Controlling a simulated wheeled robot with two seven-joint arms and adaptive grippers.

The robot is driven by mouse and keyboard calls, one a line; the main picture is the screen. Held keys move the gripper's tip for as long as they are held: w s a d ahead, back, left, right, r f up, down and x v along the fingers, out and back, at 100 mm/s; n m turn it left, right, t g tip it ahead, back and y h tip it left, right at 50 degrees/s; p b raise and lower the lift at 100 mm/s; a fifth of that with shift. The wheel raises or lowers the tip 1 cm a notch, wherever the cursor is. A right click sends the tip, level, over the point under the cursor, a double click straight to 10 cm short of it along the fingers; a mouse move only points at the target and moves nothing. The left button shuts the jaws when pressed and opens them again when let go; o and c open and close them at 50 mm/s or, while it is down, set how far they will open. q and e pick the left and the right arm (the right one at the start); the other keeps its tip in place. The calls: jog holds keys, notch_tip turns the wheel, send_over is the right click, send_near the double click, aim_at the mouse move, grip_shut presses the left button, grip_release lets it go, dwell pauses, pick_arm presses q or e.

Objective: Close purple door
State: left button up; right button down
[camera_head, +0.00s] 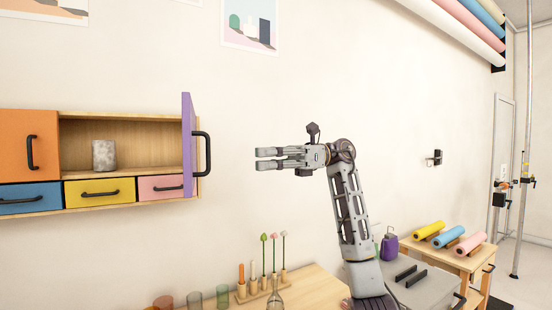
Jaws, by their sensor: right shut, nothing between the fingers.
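The purple door (188,143) stands open on the right side of the wall cabinet (130,121), swung out and seen nearly edge-on. Its black handle (208,154) faces right. The compartment left of the door is open and holds a grey speckled cylinder (104,155). My right gripper (258,159) is to the right of the handle, at about its height, pointing left. It is shut and empty, with a clear gap in the picture between its fingertips and the handle. My left gripper is not in view.
An orange door (28,145) is shut at the left. Blue (30,198), yellow (99,191) and pink (161,187) drawers sit below, shut. A wooden table (305,288) below bears a rack of sticks (262,287) and glasses. The wall between the cabinet and my arm is bare.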

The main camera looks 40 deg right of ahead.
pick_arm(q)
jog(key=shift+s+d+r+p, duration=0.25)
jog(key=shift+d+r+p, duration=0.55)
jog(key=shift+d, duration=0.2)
pick_arm(e)
jog(key=x, duration=0.9)
jog(key=shift+a, duration=0.3)
jog(key=shift+w+f, duration=0.1)
jog(key=shift+w, duration=0.05)
